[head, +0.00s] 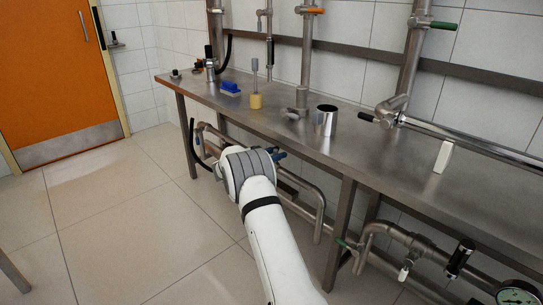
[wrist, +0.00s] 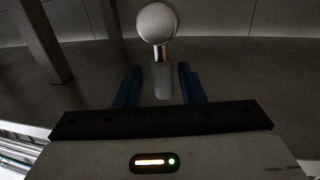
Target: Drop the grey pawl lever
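A grey lever with a pale round knob, which I take for the grey pawl lever (wrist: 162,82), stands in the middle of the wrist view. My gripper (wrist: 158,84) has its two blue fingers apart, one on each side of the lever's grey lower part. A gap shows on both sides, so the fingers do not visibly touch it. In the head view my gripper (head: 279,154) is at the front edge of the steel bench, partly hidden by my arm. I cannot make out the lever in the head view.
The steel bench (head: 345,165) holds a metal cup (head: 325,120), a yellow-based brush (head: 255,95), a blue brush (head: 230,88) and a white upright piece (head: 443,157). Pipes (head: 385,230) and bench legs are beneath.

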